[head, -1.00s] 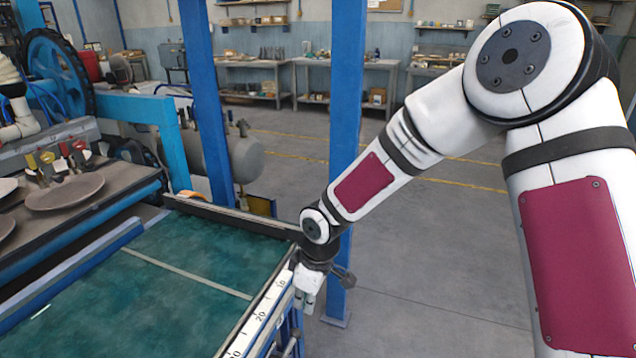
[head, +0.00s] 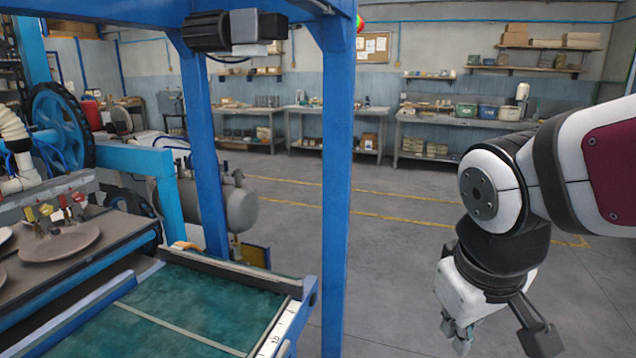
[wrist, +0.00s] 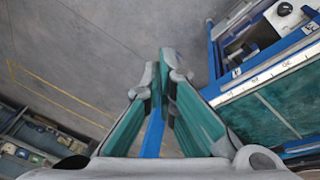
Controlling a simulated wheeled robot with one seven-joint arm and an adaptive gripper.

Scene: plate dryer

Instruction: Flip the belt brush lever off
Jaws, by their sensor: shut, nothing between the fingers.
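My gripper (head: 459,345) points down at the lower right of the head view, to the right of the belt table. In the wrist view its two fingers (wrist: 163,75) come together at the tips and are shut with nothing between them. The wrist view also shows a small black knob (wrist: 284,9) on a light plate beside the table, apart from my fingers. I cannot tell whether this is the belt brush lever. No part clearly marked as that lever shows in the head view.
The green belt (head: 185,312) has a ruler strip (head: 285,327) along its right edge. A blue post (head: 336,190) stands between the belt and my gripper. Plates (head: 60,243) lie on the machine at left. Open floor (head: 400,260) surrounds my arm.

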